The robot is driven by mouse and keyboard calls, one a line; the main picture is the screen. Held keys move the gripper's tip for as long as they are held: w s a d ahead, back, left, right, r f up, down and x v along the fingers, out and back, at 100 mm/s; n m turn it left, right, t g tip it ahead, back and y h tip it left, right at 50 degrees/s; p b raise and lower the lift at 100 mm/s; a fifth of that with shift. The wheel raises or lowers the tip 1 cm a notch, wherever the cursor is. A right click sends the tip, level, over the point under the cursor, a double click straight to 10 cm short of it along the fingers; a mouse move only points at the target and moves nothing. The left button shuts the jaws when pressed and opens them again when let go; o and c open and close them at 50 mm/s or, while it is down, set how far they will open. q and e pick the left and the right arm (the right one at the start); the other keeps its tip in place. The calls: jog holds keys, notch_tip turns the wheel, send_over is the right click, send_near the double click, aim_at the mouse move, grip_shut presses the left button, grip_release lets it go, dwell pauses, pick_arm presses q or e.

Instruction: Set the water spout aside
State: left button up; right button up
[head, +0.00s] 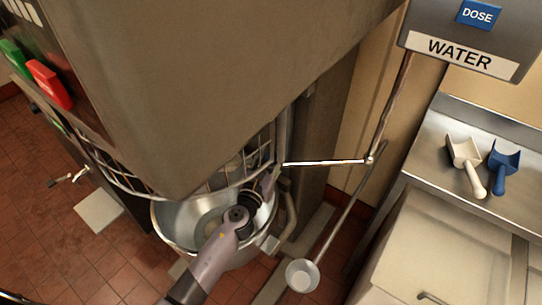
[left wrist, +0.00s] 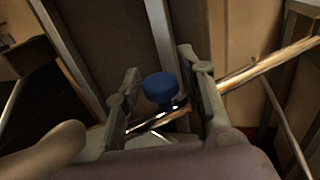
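The water spout (head: 325,162) is a thin shiny metal pipe running left from a joint below the water unit to the mixer bowl's edge. My left gripper (head: 270,181) reaches over the bowl and is at the spout's left end. In the left wrist view its two fingers (left wrist: 163,98) are apart. A blue knob (left wrist: 160,88) shows between them, with visible gaps on both sides. The copper-coloured spout pipe (left wrist: 265,67) crosses behind the right finger and passes below the knob. Whether a finger touches the pipe cannot be told. My right gripper is not in view.
The metal mixer bowl (head: 175,222) stands under the large mixer head (head: 215,80) and wire guard (head: 130,178). A steel counter (head: 425,150) with white (head: 466,160) and blue (head: 503,165) scoops is at right.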

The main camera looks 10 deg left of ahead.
pick_arm(q)
grip_shut()
dwell(0.6)
